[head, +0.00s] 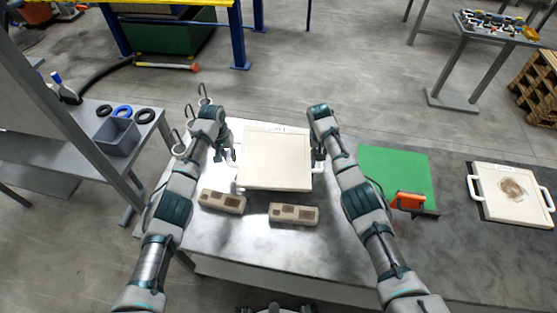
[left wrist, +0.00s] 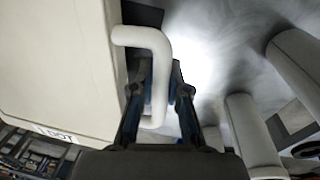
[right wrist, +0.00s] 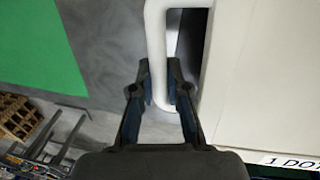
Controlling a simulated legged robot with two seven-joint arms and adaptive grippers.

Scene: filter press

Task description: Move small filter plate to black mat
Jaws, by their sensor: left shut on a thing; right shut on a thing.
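The small filter plate (head: 275,160), a pale square slab with white side handles, is in the middle of the head view, over the light table. My left gripper (head: 232,155) is shut on its left handle, which also shows in the left wrist view (left wrist: 157,62). My right gripper (head: 318,158) is shut on its right handle, clear in the right wrist view (right wrist: 156,45). A dark patch (left wrist: 145,14) shows beside the plate in the left wrist view; I cannot tell whether it is a black mat. Whether the plate touches the table is unclear.
Two pale blocks with brown patches (head: 222,201) (head: 294,214) lie in front of the plate. A green mat (head: 395,170) with an orange-handled tool (head: 410,201) is to the right. Another handled plate (head: 490,190) with a brown stain lies far right, dark edging around it.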

